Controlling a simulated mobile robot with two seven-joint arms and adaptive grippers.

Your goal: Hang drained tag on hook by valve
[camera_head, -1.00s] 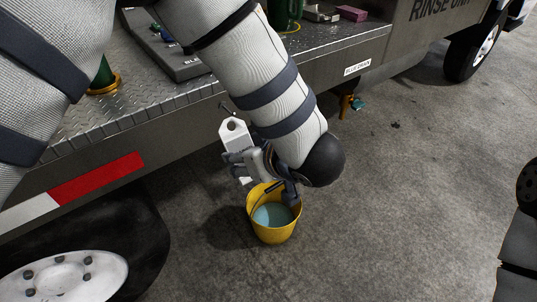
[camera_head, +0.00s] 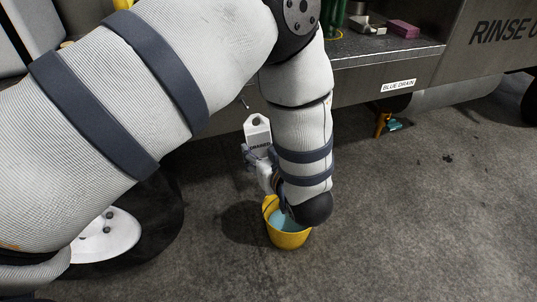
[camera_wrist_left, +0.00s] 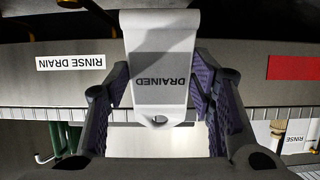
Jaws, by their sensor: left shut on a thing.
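The white tag (camera_head: 258,128) marked DRAINED is held upright, with its hole at the top, in the head view. In the left wrist view the tag (camera_wrist_left: 160,50) appears upside down between the fingers. My left gripper (camera_head: 262,160) is shut on the tag, beside the truck's side and above the yellow bucket; my forearm partly covers it. A small thin hook-like piece (camera_head: 244,103) sticks out below the deck edge, just above and left of the tag, apart from it. My right gripper is not in view.
A yellow bucket (camera_head: 288,239) with bluish liquid stands on the concrete below my left wrist. A RINSE DRAIN label (camera_wrist_left: 70,62) shows upside down in the left wrist view. A pink block (camera_head: 403,28) lies on the deck.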

